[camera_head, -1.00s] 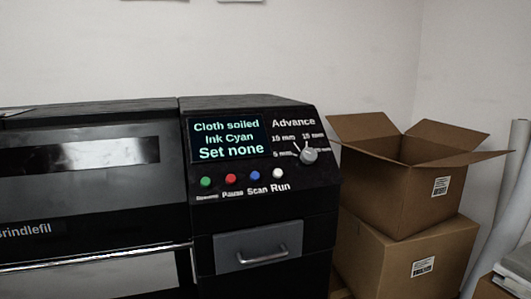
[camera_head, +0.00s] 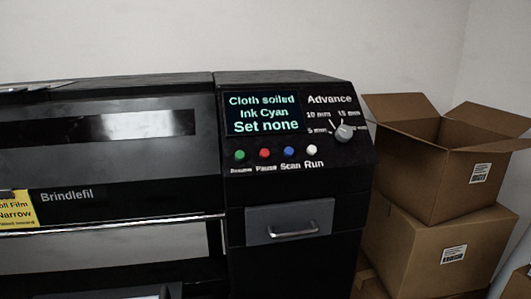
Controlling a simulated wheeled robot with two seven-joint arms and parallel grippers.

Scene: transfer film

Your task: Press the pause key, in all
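The red pause key (camera_head: 265,153) sits in a row of keys on the black printer's control panel (camera_head: 350,160), above the label "Pause". Left of it is a green key (camera_head: 240,155), whose small label is hard to read. Right of it are a blue key (camera_head: 288,152) labelled "Scan" and a white key (camera_head: 312,150) labelled "Run". The screen (camera_head: 262,113) above reads "Cloth soiled", "Ink Cyan", "Set none". Neither of my grippers shows in the view.
A grey Advance knob (camera_head: 344,133) is at the panel's right. A drawer with a handle (camera_head: 293,232) is below the keys. A yellow label (camera_head: 16,209) is on the printer's left. Two stacked cardboard boxes (camera_head: 440,240) stand to the right; the upper one is open.

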